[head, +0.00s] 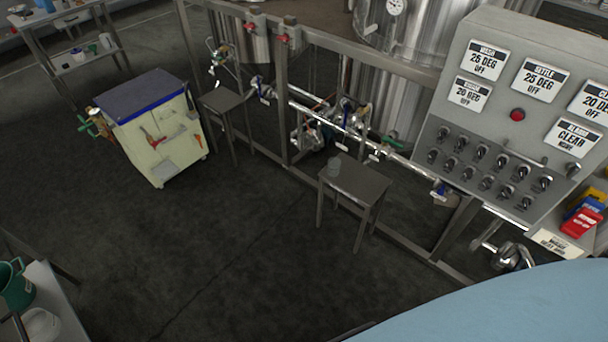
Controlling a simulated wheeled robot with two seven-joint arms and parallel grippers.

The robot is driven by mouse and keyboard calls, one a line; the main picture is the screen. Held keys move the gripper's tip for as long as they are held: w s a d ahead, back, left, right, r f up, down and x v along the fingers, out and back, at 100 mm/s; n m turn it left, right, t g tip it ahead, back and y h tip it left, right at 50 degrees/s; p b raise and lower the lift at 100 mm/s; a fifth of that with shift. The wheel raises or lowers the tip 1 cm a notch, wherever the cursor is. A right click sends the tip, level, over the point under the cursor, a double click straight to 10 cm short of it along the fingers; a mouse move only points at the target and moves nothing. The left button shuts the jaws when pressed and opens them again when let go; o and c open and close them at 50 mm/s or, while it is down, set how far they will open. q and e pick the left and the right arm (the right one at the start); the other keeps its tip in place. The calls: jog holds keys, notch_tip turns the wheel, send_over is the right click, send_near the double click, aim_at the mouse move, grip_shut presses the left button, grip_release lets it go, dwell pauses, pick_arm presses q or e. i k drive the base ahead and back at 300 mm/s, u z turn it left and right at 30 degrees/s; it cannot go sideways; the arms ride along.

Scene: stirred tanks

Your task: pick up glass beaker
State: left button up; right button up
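A small clear glass beaker (334,169) appears to stand upright on the left end of a small dark side table (358,182), in the middle of the head view. It is small and faint against the dark top, so its details are hard to make out. Neither of my grippers shows in the head view.
A metal frame with pipes (345,125) and steel tanks (415,40) stands behind the table. A control panel (518,110) is at the right. A second small table (222,100) and a cream cart (155,130) stand left. The dark floor (220,240) in front is clear.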

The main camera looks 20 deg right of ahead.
aim_at(334, 167)
jog(key=u, duration=0.45)
jog(key=i, duration=1.4)
jog(key=z, duration=0.5)
jog(key=i, duration=1.05)
jog(key=z, duration=1.4)
jog(key=i, duration=0.3)
jog(key=z, duration=0.25)
